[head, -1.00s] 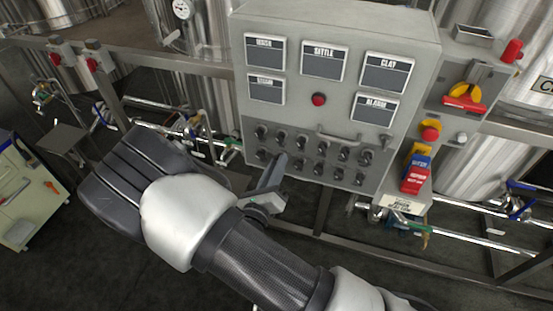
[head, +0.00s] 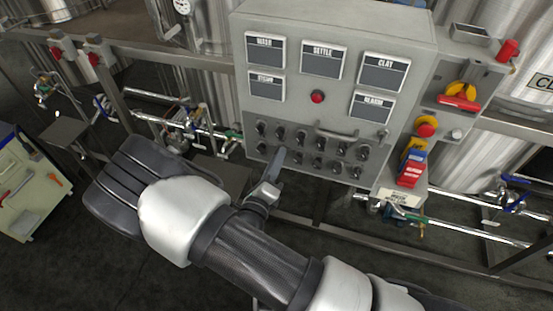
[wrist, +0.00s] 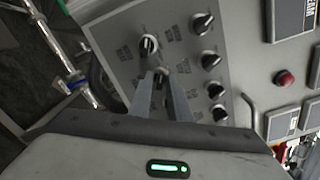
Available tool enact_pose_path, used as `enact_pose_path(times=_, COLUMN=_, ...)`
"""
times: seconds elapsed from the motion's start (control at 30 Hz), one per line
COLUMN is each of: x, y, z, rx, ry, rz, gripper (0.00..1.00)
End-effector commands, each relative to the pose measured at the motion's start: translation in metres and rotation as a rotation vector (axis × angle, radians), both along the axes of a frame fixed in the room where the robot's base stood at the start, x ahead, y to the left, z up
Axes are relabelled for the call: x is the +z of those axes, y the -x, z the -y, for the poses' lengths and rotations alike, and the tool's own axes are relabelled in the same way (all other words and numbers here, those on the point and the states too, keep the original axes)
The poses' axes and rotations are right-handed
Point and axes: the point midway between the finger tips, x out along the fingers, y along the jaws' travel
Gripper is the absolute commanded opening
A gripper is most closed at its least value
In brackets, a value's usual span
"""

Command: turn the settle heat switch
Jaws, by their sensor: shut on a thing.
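The grey control panel (head: 300,110) carries two rows of black rotary switches below its display plates. The plate marked SETTLE (head: 323,60) is at the top middle. My gripper (head: 279,156) is at the lower row, near its left end. In the wrist view its two fingers (wrist: 160,80) are close together on a dark switch (wrist: 160,73), mostly hidden between them. Another switch (wrist: 148,44) of the same row shows just beyond the fingertips. The small switch labels are too blurred to read, so I cannot tell which is the settle heat switch.
Neighbouring upper-row switches (wrist: 208,60) stand close to the fingers. A red button (head: 317,97) and a handle bar (head: 337,134) are on the panel. Metal pipes (head: 455,228) run below right, and a cabinet (head: 27,190) stands at the left.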

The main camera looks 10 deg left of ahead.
Motion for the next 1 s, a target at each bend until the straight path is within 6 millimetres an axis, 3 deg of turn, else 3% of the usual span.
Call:
enact_pose_path(times=0.13, x=0.0, y=0.0, z=0.0, rx=0.0, ry=0.0, rz=-0.001, gripper=0.0)
enact_pose_path(times=0.17, x=0.0, y=0.0, z=0.0, rx=0.0, ry=0.0, rz=-0.001, gripper=0.19)
enact_pose_path(times=0.2, x=0.0, y=0.0, z=0.0, rx=0.0, ry=0.0, rz=-0.001, gripper=0.25)
enact_pose_path(times=0.57, x=0.0, y=0.003, z=-0.001, rx=0.002, ry=-0.001, rz=-0.001, gripper=0.27)
enact_pose_path(times=0.77, x=0.0, y=0.032, z=-0.004, rx=0.003, ry=0.0, rz=-0.002, gripper=0.27)
enact_pose_path(times=1.0, x=0.0, y=0.091, z=-0.008, rx=0.005, ry=0.0, rz=-0.002, gripper=0.27)
